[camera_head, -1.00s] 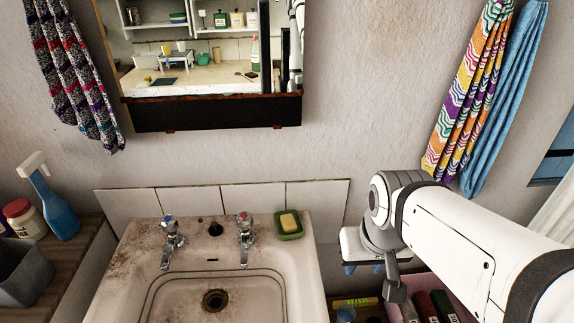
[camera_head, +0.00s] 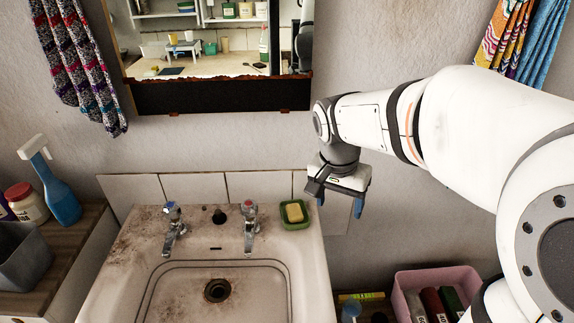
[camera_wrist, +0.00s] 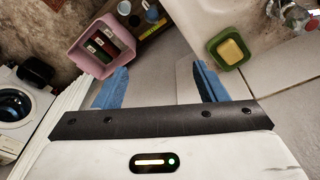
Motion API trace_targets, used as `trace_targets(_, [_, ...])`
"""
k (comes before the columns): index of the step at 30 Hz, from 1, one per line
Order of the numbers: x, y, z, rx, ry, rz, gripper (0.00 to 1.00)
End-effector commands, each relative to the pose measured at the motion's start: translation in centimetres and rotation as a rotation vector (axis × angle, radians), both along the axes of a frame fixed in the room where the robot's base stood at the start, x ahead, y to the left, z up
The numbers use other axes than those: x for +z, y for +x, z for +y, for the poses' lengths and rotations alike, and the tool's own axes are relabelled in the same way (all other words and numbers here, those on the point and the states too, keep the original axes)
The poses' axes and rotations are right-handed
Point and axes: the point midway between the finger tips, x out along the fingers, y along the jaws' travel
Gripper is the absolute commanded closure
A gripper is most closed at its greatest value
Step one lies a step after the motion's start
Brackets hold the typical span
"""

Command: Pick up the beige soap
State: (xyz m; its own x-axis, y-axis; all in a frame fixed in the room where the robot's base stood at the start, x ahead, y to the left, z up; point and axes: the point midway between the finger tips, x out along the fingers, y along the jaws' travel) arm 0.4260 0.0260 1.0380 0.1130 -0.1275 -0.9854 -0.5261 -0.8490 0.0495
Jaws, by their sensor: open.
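The beige soap (camera_head: 295,212) lies in a green soap dish (camera_head: 284,222) on the back right corner of the washbasin. In the wrist view the soap (camera_wrist: 230,51) and its green dish (camera_wrist: 214,46) show at the upper right, to the right of the fingers. My gripper (camera_head: 340,204) is to the right of the dish and apart from it. In the wrist view my gripper (camera_wrist: 160,88) has its two blue fingers spread wide, with nothing between them. Nothing hides the soap.
Two taps (camera_head: 249,228) stand on the basin (camera_head: 130,285) left of the dish. A tiled splashback (camera_head: 260,187) and wall are close behind. A pink crate (camera_head: 470,277) with several bottles stands low at right. A blue spray bottle (camera_head: 60,200) is on the left counter.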

Motion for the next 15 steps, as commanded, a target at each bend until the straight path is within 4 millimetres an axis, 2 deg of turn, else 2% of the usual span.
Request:
trace_targets(1, [-1.2, 1.8, 0.9, -0.06, -0.013, 0.005, 0.35])
trace_targets(3, [-2.1, 4.0, 2.0, -0.165, -0.033, 0.001, 0.35])
trace_targets(9, [-5.5, 10.0, 5.9, -0.461, -0.097, -0.045, 0.35])
trace_targets(15, [-8.7, 14.1, 9.4, -0.694, -0.147, -0.119, 0.35])
